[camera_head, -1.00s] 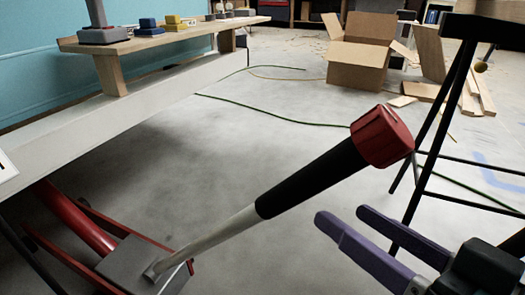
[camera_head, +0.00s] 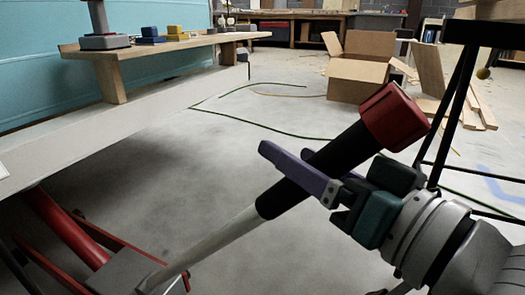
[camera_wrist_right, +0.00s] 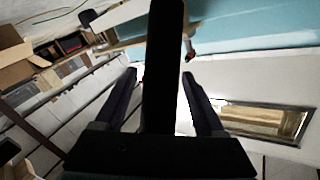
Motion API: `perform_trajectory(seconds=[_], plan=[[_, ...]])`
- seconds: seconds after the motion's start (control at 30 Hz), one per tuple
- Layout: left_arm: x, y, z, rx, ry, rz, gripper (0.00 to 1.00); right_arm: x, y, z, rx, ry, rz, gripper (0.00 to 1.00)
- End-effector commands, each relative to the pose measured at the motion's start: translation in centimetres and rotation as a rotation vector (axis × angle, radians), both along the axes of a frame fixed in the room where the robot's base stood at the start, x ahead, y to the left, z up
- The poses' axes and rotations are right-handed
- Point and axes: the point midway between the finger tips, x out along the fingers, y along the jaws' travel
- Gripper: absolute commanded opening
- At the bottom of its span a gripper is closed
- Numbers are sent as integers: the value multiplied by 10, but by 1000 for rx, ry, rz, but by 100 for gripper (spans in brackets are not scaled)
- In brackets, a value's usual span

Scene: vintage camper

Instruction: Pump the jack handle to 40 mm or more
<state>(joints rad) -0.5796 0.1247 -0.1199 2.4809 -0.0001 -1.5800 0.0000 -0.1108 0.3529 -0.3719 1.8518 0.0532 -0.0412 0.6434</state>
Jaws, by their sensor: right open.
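The jack handle (camera_head: 225,232) slants up to the right from the red floor jack (camera_head: 75,228) at the lower left. It has a grey shaft, a black grip and a red cap (camera_head: 393,115) at its top end. My right gripper (camera_head: 290,165) is open at the black grip, with its purple fingers by the grip just below the cap. In the right wrist view the dark handle (camera_wrist_right: 162,70) runs between the two spread fingers (camera_wrist_right: 160,95), with gaps on both sides. Contact is not visible. My left gripper is not in view.
A wooden shelf (camera_head: 150,50) with small blocks stands along the white and teal camper side at the left. An open cardboard box (camera_head: 360,75) and a black-legged stand (camera_head: 455,110) are at the right. The concrete floor between is mostly clear, crossed by a green cable (camera_head: 240,122).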

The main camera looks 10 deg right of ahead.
Motion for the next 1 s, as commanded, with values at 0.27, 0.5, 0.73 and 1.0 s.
perform_trajectory(seconds=[0.27, 0.5, 0.73, 1.0], plan=[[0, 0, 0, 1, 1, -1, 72, 0, 0, 0, 0, 0, 0, 64], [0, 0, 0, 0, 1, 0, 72, 0, 0, 0, 0, 0, 0, 37], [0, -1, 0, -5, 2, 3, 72, 0, 0, 0, 0, 0, 0, 11], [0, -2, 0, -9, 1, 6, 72, 0, 0, 0, 0, 0, 0, 0]])
